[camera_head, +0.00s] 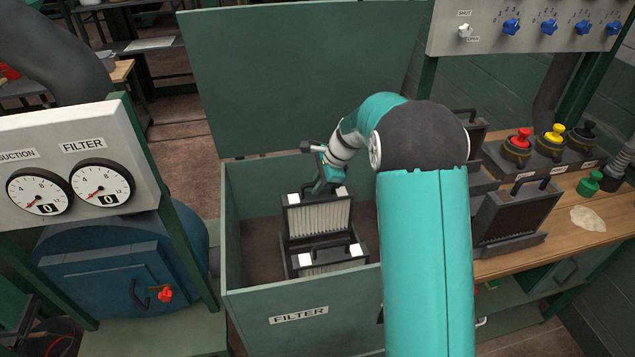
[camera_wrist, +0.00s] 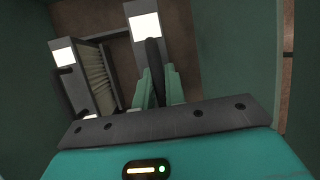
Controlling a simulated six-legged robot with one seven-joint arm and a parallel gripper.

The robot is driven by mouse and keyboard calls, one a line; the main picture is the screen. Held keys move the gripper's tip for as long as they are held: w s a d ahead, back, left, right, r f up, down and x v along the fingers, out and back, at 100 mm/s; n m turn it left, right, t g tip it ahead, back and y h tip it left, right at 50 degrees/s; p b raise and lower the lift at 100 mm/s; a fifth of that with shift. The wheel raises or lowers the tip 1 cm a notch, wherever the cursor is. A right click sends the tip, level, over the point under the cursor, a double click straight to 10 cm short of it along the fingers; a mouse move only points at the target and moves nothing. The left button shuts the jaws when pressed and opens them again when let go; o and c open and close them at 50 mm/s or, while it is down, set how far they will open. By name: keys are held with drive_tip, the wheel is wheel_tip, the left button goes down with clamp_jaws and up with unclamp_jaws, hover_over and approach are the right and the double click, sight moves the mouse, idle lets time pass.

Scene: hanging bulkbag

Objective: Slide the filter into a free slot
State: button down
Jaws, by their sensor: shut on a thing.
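The green filter box (camera_head: 255,300) stands open, with its lid raised at the back. My gripper (camera_head: 325,185) is inside it, shut on the handle of a dark-framed filter with pale pleats (camera_head: 318,218). This filter is upright, and its pleated face shows above a second filter (camera_head: 330,262) in front. In the wrist view my fingers (camera_wrist: 158,88) close around the dark handle (camera_wrist: 155,65), and the other filter (camera_wrist: 97,80) is at the left. The held filter's lower edge is hidden, so I cannot tell how deep it sits or whether it is in a slot.
Bare brown floor of the box (camera_head: 260,245) shows left of the filters. A gauge panel (camera_head: 75,175) stands left of the box.

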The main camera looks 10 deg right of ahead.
sight(321, 196)
drive_tip(key=shift+f, duration=3.35)
drive_tip(key=c, duration=1.4)
unclamp_jaws()
